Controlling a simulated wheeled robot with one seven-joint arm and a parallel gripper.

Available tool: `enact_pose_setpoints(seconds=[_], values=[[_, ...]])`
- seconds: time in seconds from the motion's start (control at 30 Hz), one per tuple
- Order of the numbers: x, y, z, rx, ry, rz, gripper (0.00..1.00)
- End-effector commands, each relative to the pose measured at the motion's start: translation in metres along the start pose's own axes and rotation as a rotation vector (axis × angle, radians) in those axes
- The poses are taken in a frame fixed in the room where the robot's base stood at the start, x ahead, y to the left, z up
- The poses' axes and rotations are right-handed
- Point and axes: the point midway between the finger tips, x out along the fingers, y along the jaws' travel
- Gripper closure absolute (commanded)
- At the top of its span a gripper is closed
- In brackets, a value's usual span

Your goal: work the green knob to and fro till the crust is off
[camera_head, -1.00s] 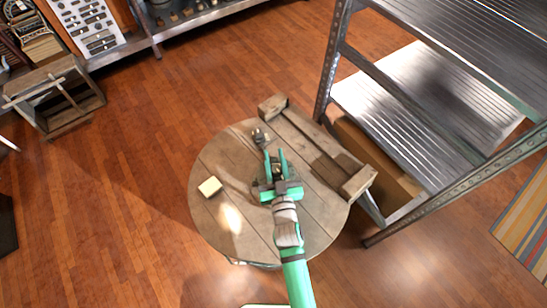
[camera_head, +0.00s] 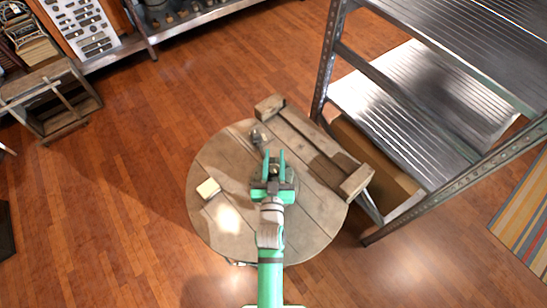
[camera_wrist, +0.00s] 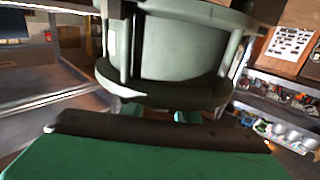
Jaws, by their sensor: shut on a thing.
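My gripper (camera_head: 275,162) is over the round wooden table, its two green fingers pointing away toward the far edge. In the wrist view the fingertips (camera_wrist: 160,115) reach under the flange of a large grey-green cylindrical body (camera_wrist: 180,48), which fills the upper middle very close up. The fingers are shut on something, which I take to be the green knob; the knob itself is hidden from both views. A small grey metal piece (camera_head: 258,135) shows just beyond the fingers. I cannot make out any crust.
A metal shelf unit (camera_head: 420,100) stands close at right. The floor at left is open.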

Motion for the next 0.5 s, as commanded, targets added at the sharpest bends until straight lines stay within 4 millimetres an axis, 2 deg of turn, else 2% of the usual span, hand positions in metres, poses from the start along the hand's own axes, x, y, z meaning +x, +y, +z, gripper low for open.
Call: enact_pose_setpoints(seconds=[0.5], values=[[-0.0012, 0.0072, 0.0009, 0.002, -0.002, 0.118, 0.95]])
